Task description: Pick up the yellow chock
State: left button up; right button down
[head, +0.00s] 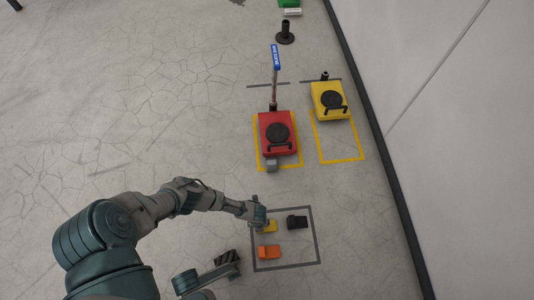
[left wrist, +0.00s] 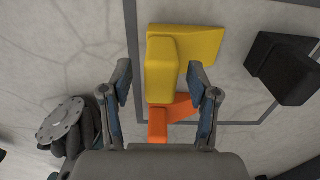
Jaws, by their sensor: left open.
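The yellow chock (head: 270,227) lies on the floor inside a grey-outlined square, partly hidden by my left gripper (head: 261,221) in the head view. In the left wrist view the yellow chock (left wrist: 176,65) is a wedge-shaped block with a raised part. My left gripper (left wrist: 159,68) is open there, one finger on each side of the chock's near part. I cannot tell whether the fingers touch it.
An orange chock (head: 269,252) and a black chock (head: 297,222) lie in the same square (head: 317,240). Beyond stand a red wheeled unit (head: 268,145) and a yellow one (head: 320,111) by floor markings. A wall (head: 450,100) runs along the right. Floor at left is clear.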

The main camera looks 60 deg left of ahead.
pick_arm(q)
jog(key=shift+w+r, duration=0.1)
jog(key=shift+r, duration=0.05)
grip_shut()
